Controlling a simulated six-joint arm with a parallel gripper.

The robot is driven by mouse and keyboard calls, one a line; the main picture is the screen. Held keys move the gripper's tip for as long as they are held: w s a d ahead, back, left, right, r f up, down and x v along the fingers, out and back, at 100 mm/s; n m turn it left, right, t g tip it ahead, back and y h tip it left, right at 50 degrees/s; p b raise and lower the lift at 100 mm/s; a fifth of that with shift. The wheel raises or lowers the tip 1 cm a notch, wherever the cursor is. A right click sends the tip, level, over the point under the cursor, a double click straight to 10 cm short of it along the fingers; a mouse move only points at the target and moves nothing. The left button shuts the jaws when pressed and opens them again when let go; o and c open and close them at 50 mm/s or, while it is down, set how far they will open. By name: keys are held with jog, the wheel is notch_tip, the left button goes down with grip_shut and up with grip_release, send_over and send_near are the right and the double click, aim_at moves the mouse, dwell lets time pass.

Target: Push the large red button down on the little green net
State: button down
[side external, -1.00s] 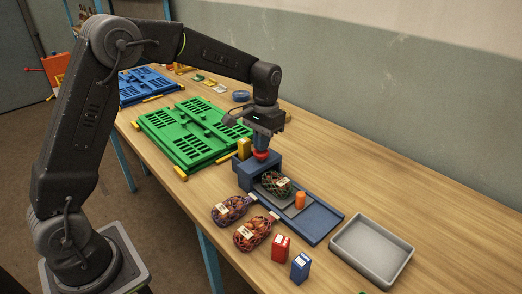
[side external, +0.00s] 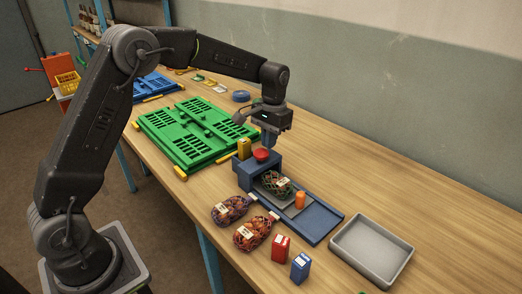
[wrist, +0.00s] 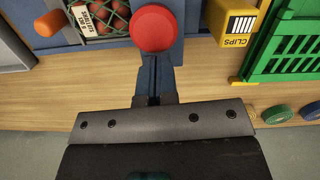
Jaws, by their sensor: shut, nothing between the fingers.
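The large red button (side external: 261,155) sits on top of a blue press block (side external: 259,171). In the wrist view the button (wrist: 153,28) shows as a round red disc. The little green net (side external: 276,184) holds brown-red round items and a white label, and lies on a grey plate right in front of the block. Part of the net (wrist: 98,18) shows in the wrist view too. My gripper (side external: 268,145) is shut and empty, pointing down just above and behind the button. I cannot tell whether the fingertips touch it.
A yellow clips box (side external: 244,148) stands beside the block. An empty grey tray (side external: 372,249) is at right.

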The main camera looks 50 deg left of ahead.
notch_tip(320, 180, up, 14)
jog(key=w, duration=0.1)
jog(key=shift+w+f, duration=0.15)
jog(key=shift+w, duration=0.05)
jog(key=shift+a, duration=0.1)
dwell(0.6)
send_near(261, 151)
dwell(0.4)
jog(key=shift+s+f, duration=0.2)
jog(key=shift+f, duration=1.5)
jog(key=shift+s+f, duration=0.2)
jog(key=shift+f, duration=1.45)
jog(key=shift+f, duration=0.15)
